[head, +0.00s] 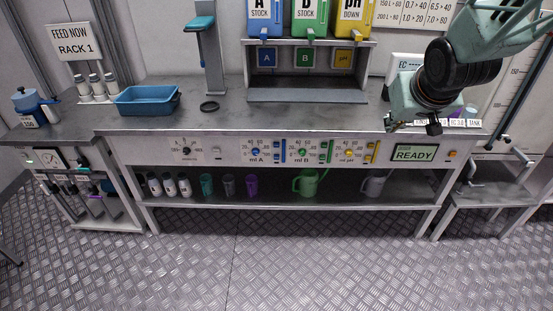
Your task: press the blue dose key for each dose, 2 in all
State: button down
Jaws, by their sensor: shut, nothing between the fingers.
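The dosing panel (225,151) runs along the front edge of the bench. Its "ml A" section has a blue dial (257,154) with a blue upright strip and small blue parts to its right (276,154). Which of these small parts is the blue dose key is too small to tell. Green and yellow sections sit further right. A display (414,152) at the panel's right end reads READY. My gripper (412,127) is shut and empty at the bench's right end, above the display and well right of the blue section. Its fingertips are partly unclear.
Blue, green and yellow stock containers (264,18) stand on a shelf over A, B and pH plates (266,57). A blue tray (147,101) sits at the bench's left. Cups and a green watering can (308,182) stand on the lower shelf. The middle bench front is clear.

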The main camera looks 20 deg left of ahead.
jog(key=w+a+f+n+y, duration=0.1)
jog(key=w+a+f+y, duration=0.1)
jog(key=w+a+f, duration=0.55)
jog(key=n+y, duration=0.4)
jog(key=y, duration=0.3)
send_near(276, 157)
jog(key=s+a+f, duration=0.2)
jog(key=s+f, duration=0.2)
jog(key=s, duration=0.2)
jog(key=shift+s+a+f+g+p, duration=0.15)
jog(key=shift+s+f+g+p, duration=0.2)
jog(key=shift+g+p, duration=0.1)
jog(key=shift+w+r, duration=0.1)
jog(key=shift+w+a, duration=0.45)
jog(key=shift+w, duration=0.9)
jog(key=shift+w+a, duration=0.5)
jog(key=shift+w, duration=0.85)
jog(key=shift+w+a, duration=0.45)
jog(key=shift+w, duration=0.9)
